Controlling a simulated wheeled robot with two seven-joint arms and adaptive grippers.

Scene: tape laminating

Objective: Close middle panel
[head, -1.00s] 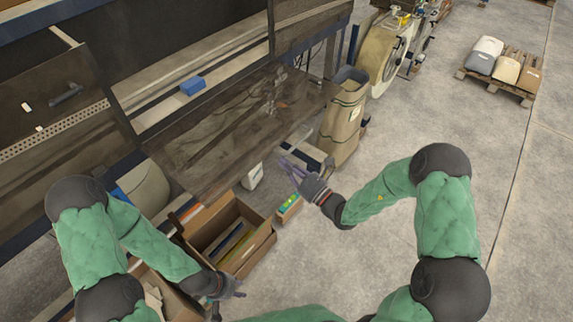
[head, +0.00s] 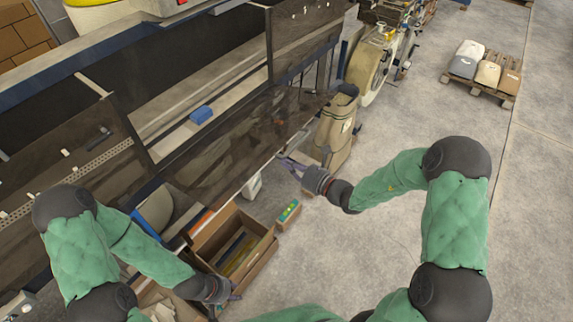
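The middle panel (head: 235,142) is a dark, stained brown board in the centre of the head view, between the left panel (head: 75,155) and the right panel (head: 305,35). It slants out from the machine, with its opening showing above and behind it. My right gripper (head: 282,161) is at the panel's lower front edge, near its right part. I cannot tell whether it touches the edge, or how far its fingers are apart. My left gripper (head: 233,292) is low, beside the open cardboard box, away from the panel. Its fingers are too small to read.
A blue block (head: 201,114) lies on the ledge inside the opening. The open cardboard box (head: 262,262) and a small box with coloured buttons (head: 288,214) stand on the floor below. A tan sack bin (head: 335,130) stands right of the panel.

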